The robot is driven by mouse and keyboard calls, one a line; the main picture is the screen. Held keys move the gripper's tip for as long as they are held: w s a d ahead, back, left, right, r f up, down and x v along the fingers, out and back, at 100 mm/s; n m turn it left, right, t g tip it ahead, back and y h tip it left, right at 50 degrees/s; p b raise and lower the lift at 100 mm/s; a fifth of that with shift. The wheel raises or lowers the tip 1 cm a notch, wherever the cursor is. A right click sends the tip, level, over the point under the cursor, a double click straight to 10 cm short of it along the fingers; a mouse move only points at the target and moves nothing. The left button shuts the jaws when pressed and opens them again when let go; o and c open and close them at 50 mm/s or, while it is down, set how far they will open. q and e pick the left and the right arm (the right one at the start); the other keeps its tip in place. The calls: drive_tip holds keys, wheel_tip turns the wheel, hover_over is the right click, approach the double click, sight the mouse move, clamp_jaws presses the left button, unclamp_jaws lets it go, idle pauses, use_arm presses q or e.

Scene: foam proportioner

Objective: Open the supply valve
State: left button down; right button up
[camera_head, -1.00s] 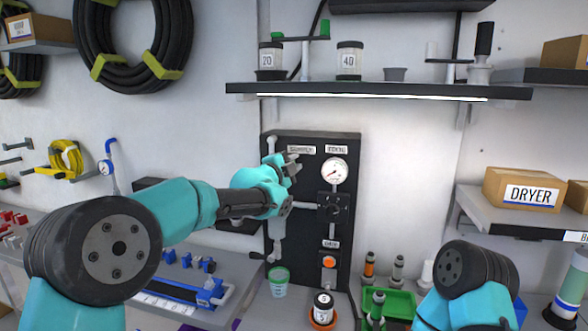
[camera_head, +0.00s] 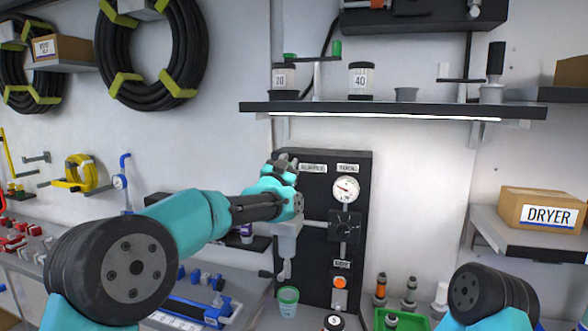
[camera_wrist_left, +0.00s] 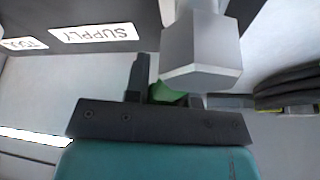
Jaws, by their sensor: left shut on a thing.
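The supply valve is at the left of the black panel (camera_head: 362,200), beside the SUPPLY label (camera_head: 313,168). My left gripper (camera_head: 284,162) covers most of it in the head view. In the left wrist view a grey valve body (camera_wrist_left: 203,52) stands close in front of my left gripper (camera_wrist_left: 168,92). A small green piece (camera_wrist_left: 166,95), seemingly the valve handle, sits between the fingers, and the gripper is shut on it. The SUPPLY label (camera_wrist_left: 92,32) shows upside down there. The handle's angle is hidden. My right arm shows at the lower right, its gripper out of view.
A shelf (camera_head: 390,110) with jars overhangs the panel. A DRYER box (camera_head: 541,208) is at the right.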

use_arm(q)
drive_tip(key=shift+w+a+r+n+t+y, duration=0.15)
drive_tip(key=shift+a+n+y, duration=0.25)
drive_tip(key=shift+n, duration=0.45)
drive_tip(key=shift+w+a+f+n+t+y, duration=0.15)
drive_tip(key=shift+a+n+y, duration=0.25)
drive_tip(key=shift+n, duration=0.5)
drive_tip(key=shift+w+a+r+n+t+y, duration=0.1)
drive_tip(key=shift+a+n+t+y, duration=0.2)
drive_tip(key=shift+n, duration=0.55)
drive_tip(key=shift+y, duration=0.3)
drive_tip(key=c, duration=1)
unclamp_jaws()
drive_tip(key=shift+o, duration=0.2)
drive_tip(key=shift+s, duration=0.1)
drive_tip(key=v, duration=1.7)
drive_tip(key=shift+s+a, duration=0.15)
